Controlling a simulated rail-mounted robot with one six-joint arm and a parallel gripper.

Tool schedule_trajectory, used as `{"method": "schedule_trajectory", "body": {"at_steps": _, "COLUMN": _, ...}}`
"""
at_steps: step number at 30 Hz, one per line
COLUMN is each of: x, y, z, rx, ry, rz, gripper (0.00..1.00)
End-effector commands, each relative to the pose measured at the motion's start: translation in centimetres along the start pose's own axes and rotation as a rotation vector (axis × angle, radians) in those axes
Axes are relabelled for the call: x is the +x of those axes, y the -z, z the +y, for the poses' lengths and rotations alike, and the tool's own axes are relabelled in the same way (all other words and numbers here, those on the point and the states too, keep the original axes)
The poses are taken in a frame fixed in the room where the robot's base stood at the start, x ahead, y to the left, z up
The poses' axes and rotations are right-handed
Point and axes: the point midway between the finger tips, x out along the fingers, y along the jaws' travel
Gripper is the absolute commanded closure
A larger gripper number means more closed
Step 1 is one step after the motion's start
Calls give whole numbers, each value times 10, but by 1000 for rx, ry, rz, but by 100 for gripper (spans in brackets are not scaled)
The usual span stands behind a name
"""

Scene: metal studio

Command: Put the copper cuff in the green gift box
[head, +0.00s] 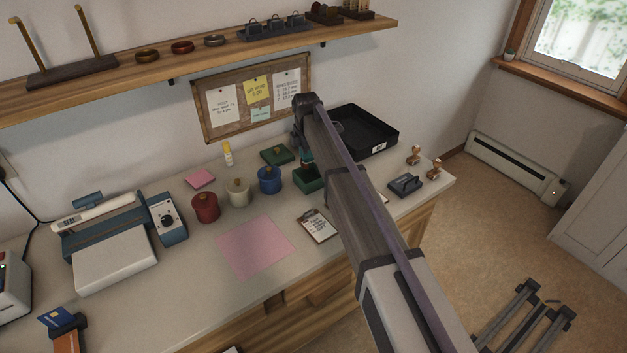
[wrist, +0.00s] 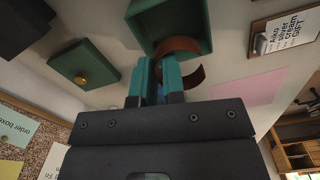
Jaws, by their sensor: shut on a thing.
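The copper cuff (wrist: 180,46), a curved reddish-brown open band, is held at the tips of my gripper (wrist: 157,72), whose teal fingers are shut on it. In the wrist view the cuff overlaps the near edge of the open green gift box (wrist: 143,24); I cannot tell how high it is above the box. The green box (head: 312,183) also shows in the head view, partly hidden by my arm, with my gripper (head: 307,165) over it. Its green lid (wrist: 75,66) with a brass knob lies apart on the counter, also visible in the head view (head: 270,153).
Red (head: 206,209), white (head: 238,197) and blue (head: 268,184) lidded pots stand left of the box. A clipboard (head: 318,228) and a pink sheet (head: 254,247) lie in front. A black tray (head: 385,132) is behind right.

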Motion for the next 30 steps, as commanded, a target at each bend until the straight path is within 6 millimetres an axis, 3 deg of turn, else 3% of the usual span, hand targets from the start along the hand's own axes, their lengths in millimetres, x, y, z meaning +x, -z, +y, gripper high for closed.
{"method": "schedule_trajectory", "body": {"at_steps": 1, "x": 28, "y": 0, "z": 0, "rx": 0, "ry": 0, "rz": 0, "gripper": 100}}
{"method": "schedule_trajectory", "body": {"at_steps": 3, "x": 43, "y": 0, "z": 0, "rx": 1, "ry": 0, "rz": 0, "gripper": 100}}
{"method": "schedule_trajectory", "body": {"at_steps": 8, "x": 44, "y": 0, "z": 0, "rx": 1, "ry": 0, "rz": 0, "gripper": 100}}
{"method": "schedule_trajectory", "body": {"at_steps": 15, "x": 84, "y": 0, "z": 0, "rx": 1, "ry": 0, "rz": 0, "gripper": 100}}
{"method": "schedule_trajectory", "body": {"at_steps": 26, "x": 83, "y": 0, "z": 0, "rx": 1, "ry": 0, "rz": 0, "gripper": 100}}
{"method": "schedule_trajectory", "body": {"at_steps": 27, "x": 81, "y": 0, "z": 0, "rx": 1, "ry": 0, "rz": 0, "gripper": 86}}
{"method": "schedule_trajectory", "body": {"at_steps": 30, "x": 81, "y": 0, "z": 0, "rx": 1, "ry": 0, "rz": 0, "gripper": 79}}
